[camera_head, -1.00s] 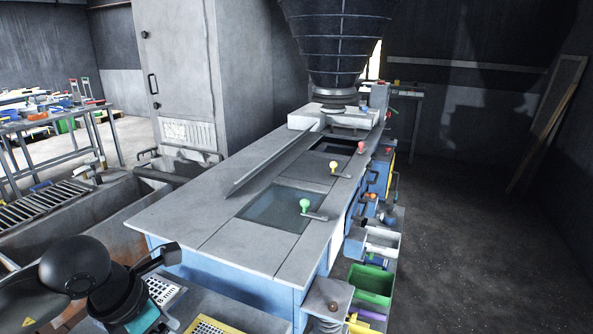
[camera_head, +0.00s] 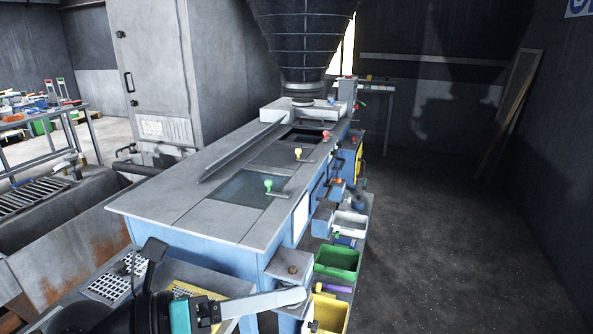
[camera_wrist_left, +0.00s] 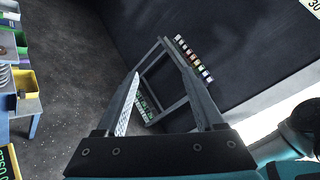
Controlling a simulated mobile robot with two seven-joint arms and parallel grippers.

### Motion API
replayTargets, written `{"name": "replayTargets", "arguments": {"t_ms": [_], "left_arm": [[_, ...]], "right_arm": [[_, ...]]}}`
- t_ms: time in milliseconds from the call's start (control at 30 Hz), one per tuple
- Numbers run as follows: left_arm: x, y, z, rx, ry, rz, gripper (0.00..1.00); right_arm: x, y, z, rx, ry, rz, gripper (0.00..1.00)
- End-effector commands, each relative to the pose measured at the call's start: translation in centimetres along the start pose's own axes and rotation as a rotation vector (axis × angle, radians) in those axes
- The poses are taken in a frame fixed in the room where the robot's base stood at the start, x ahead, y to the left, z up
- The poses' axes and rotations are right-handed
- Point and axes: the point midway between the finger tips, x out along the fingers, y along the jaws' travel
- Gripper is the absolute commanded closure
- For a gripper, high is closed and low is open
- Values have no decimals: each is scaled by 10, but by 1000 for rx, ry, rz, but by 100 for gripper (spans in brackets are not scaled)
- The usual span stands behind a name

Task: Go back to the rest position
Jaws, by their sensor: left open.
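My left gripper (camera_head: 298,297) reaches in from the bottom of the head view, in front of the machine's near end, with its pale fingers pointing right. In the left wrist view the gripper (camera_wrist_left: 158,80) shows two separate fingers with nothing held between them. My right gripper is in neither view. The vibrating screen machine (camera_head: 165,208), with a grey top and blue sides, fills the middle of the head view.
A green bin (camera_head: 337,262), a yellow bin (camera_head: 328,314) and a white bin (camera_head: 350,224) line the machine's right side, close to my left gripper. Dark floor (camera_head: 450,240) lies open to the right. A metal frame (camera_wrist_left: 160,85) stands by the wall beyond my fingers.

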Motion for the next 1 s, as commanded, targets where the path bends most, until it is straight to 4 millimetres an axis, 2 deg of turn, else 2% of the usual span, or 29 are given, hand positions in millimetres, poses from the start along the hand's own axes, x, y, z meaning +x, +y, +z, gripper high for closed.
{"name": "replayTargets", "arguments": {"t_ms": [33,133,267,400,533,667,767,900,1000], "left_arm": [[1,-12,12,-77,-99,-62,30],[-5,-26,42,-234,-299,-160,30],[-26,-23,78,-459,-562,-242,30],[-58,6,100,-723,-839,-271,30],[-90,49,98,-987,-1084,-243,30],[-118,98,71,-1263,-1307,-158,30],[-134,133,32,-1479,-1457,-52,30],[-148,166,-41,-1783,-1622,153,30],[-151,174,-96,-1979,-1695,322,30]], "right_arm": [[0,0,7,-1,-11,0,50],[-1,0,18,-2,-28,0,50],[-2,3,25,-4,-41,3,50],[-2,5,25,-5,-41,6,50],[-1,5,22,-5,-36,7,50],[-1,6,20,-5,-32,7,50],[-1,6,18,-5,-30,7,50],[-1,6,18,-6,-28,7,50],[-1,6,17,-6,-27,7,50]]}}
